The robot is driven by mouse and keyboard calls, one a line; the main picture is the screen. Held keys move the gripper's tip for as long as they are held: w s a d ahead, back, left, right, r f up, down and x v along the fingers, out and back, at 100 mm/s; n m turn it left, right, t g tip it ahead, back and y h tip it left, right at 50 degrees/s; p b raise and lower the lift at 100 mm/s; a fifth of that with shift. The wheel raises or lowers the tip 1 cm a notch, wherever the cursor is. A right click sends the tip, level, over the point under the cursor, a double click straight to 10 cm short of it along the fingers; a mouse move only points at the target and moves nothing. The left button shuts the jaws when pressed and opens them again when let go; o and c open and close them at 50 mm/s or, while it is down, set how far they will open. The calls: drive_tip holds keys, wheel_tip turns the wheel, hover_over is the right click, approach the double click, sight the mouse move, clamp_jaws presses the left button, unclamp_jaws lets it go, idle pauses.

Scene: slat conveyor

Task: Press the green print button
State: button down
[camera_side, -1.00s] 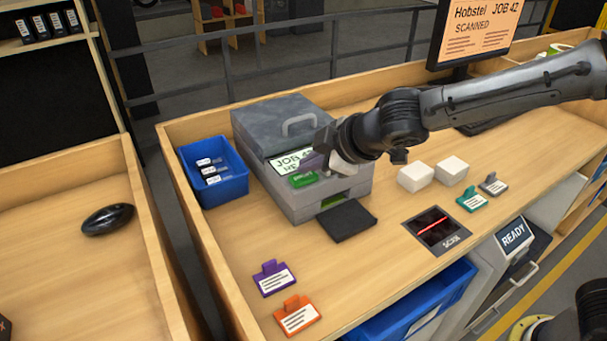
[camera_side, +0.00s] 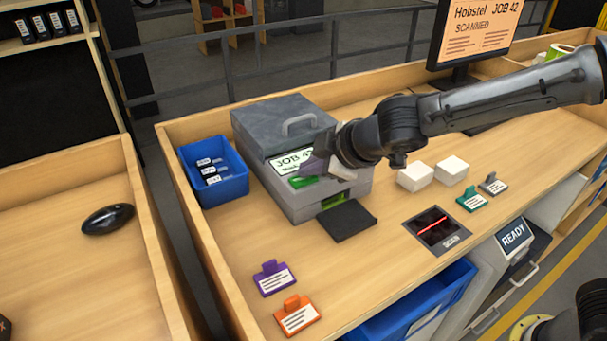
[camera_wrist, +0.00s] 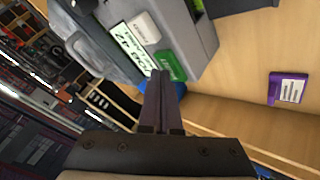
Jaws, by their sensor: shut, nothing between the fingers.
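The grey printer (camera_side: 290,203) stands on the bench with a handled lid and a lit display (camera_side: 288,163) reading JOB 42. Its green print button (camera_side: 302,183) is on the front ledge below the display, partly covered by my gripper. My gripper (camera_side: 307,174) is shut and empty, its fingertips right at the button. In the wrist view the closed fingertips (camera_wrist: 160,75) lie at the edge of the green button (camera_wrist: 173,66). I cannot tell whether they touch it. A pale block (camera_wrist: 143,28) sits beside the display.
A blue bin (camera_side: 214,172) with labelled items stands left of the printer. A black plate (camera_side: 347,221) lies before its slot, where something green shows. White blocks (camera_side: 415,177), a scanner pad (camera_side: 437,230), and purple (camera_side: 273,278) and orange (camera_side: 297,316) tags lie on the bench.

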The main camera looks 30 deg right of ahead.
sight(309, 180)
idle(0.3)
drive_tip(key=shift+r, duration=3.35)
